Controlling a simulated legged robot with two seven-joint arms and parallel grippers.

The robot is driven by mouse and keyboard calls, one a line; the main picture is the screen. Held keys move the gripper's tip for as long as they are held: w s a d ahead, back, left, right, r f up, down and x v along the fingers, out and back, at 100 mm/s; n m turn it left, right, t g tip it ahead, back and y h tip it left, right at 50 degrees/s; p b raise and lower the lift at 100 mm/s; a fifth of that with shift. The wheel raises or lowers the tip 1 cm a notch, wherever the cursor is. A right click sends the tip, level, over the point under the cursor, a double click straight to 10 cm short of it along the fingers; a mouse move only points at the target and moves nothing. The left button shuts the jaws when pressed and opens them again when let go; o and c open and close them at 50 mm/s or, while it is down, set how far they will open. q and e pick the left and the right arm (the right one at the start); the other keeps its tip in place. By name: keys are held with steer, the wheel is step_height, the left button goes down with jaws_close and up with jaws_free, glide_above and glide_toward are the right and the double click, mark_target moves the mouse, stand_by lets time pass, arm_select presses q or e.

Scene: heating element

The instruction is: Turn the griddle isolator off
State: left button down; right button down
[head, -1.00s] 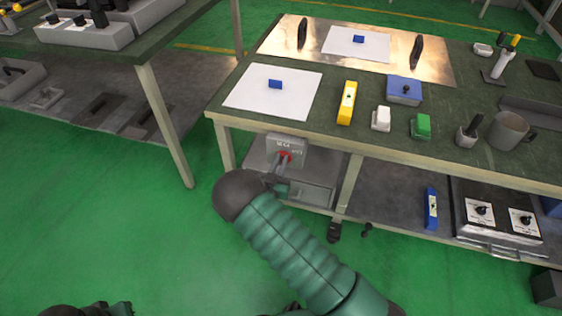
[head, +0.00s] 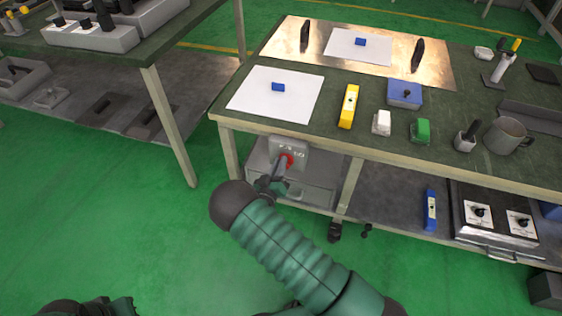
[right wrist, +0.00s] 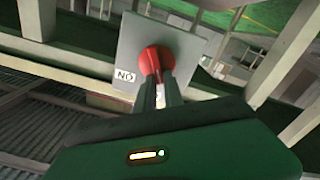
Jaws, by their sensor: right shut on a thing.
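The isolator is a grey box (head: 289,150) under the front edge of the bench, with a red knob (head: 287,161) on its face. My right gripper (head: 282,168) is at the knob. In the right wrist view, the two dark fingers (right wrist: 158,92) are shut on the red knob (right wrist: 155,60), in front of the grey faceplate (right wrist: 140,40). A white label on the plate reads "ON" upside down in that view. The knob's exact angle is hard to tell. Part of my left arm shows at the bottom left edge; its fingers are not clear.
The bench (head: 215,108) above holds white sheets (head: 300,100), a yellow block (head: 348,106), a blue box (head: 405,92) and a mug (head: 506,136). Bench legs stand beside the isolator. A unit with two dials (head: 497,215) sits on the lower shelf at right. Green floor is clear in front.

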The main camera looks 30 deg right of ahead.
steer(key=shift+w+a+f+n+p, duration=0.15)
steer(key=shift+f+n, duration=0.2)
steer(key=shift+n, duration=1.6)
steer(key=shift+w+a+f+n+p, duration=0.15)
steer(key=shift+f+n, duration=0.25)
steer(key=shift+n, duration=1.6)
steer(key=shift+w+a+f+n+p, duration=0.15)
steer(key=shift+f+n, duration=0.2)
steer(key=shift+n, duration=1.6)
steer(key=shift+s, duration=0.1)
steer(key=c, duration=1.4)
jaws_free()
steer(key=shift+c, duration=0.2)
